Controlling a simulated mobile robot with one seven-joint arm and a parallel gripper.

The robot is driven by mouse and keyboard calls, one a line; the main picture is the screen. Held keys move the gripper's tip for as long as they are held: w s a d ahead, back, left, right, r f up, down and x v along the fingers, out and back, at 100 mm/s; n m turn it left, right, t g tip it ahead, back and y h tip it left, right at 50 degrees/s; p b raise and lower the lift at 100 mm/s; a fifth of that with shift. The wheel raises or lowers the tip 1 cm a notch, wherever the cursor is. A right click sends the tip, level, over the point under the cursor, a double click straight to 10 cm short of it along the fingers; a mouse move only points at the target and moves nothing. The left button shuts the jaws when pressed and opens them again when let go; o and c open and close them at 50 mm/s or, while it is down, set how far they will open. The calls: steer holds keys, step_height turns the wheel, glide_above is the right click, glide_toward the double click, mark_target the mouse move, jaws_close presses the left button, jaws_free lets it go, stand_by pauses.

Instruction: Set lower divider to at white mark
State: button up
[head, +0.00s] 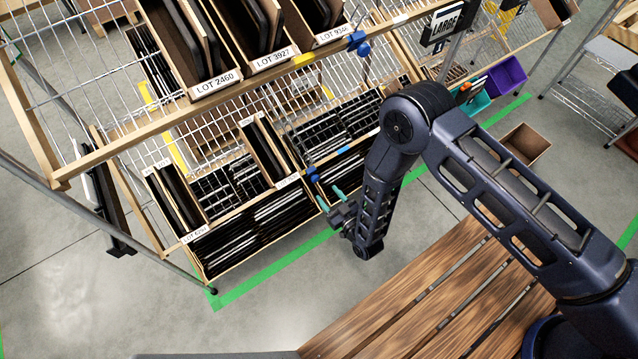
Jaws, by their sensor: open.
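The lower divider shows as a blue knob (313,173) on the front rail of the lower shelf, with a thin wire part rising behind it. It sits just right of a labelled carton and left of a blue mark (343,150) on the same rail. I cannot clearly make out a white mark on the lower rail; my arm covers its right part. My gripper (330,198), with teal fingertips, is open and empty. It appears just below and slightly right of the lower knob, apart from it in the picture.
The upper shelf carries its own blue divider knob (358,43), a yellow mark (303,60) and tilted, labelled cartons. A slatted wooden table (440,290) stands below my arm. The floor in front of the rack is clear.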

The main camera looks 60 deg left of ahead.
mark_target(316, 180)
steer(key=a, duration=0.6)
steer(key=shift+a, duration=0.35)
jaws_close()
